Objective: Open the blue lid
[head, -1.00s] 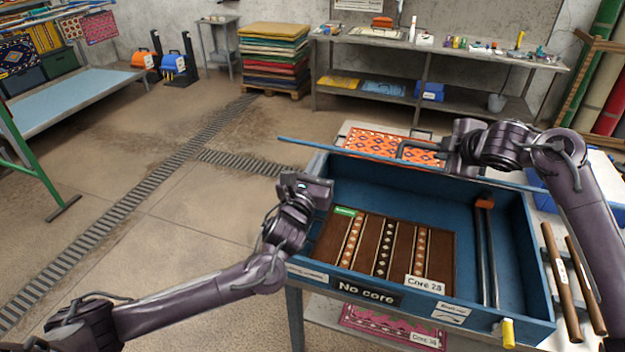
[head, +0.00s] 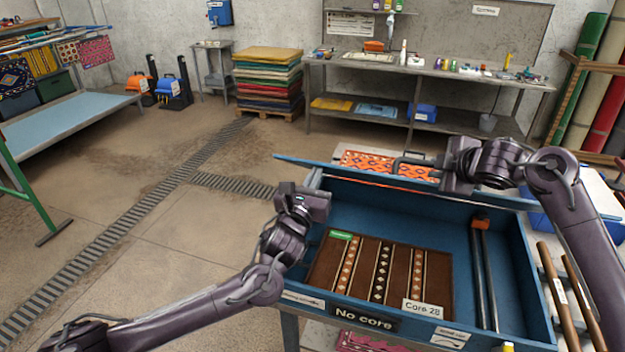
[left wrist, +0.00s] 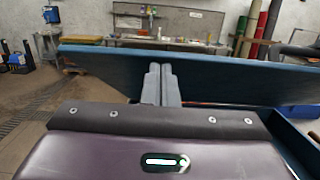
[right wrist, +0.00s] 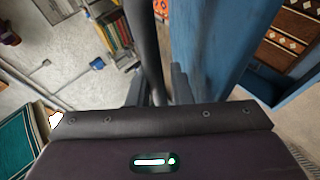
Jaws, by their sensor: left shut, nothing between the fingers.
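The blue lid (head: 300,161) stands raised along the back of the open blue box (head: 520,270), seen nearly edge-on in the head view. It spans the left wrist view as a blue slab (left wrist: 220,75). My left gripper (head: 322,203) is shut and empty beside the box's left rim, its fingertips close to the slab; I cannot tell if they touch. My right gripper (head: 445,172) is at the lid's dark handle (head: 408,161). In the right wrist view the dark bar (right wrist: 146,45) runs between its fingers; whether they clamp it is unclear.
In the box lie a brown patterned rug (head: 342,262) labelled Core 28 and dark rods (head: 479,270) with an orange end. Wooden rods (head: 556,290) lie right of the box. An orange patterned rug (head: 375,160) lies behind it. The floor (head: 160,220) to the left is open.

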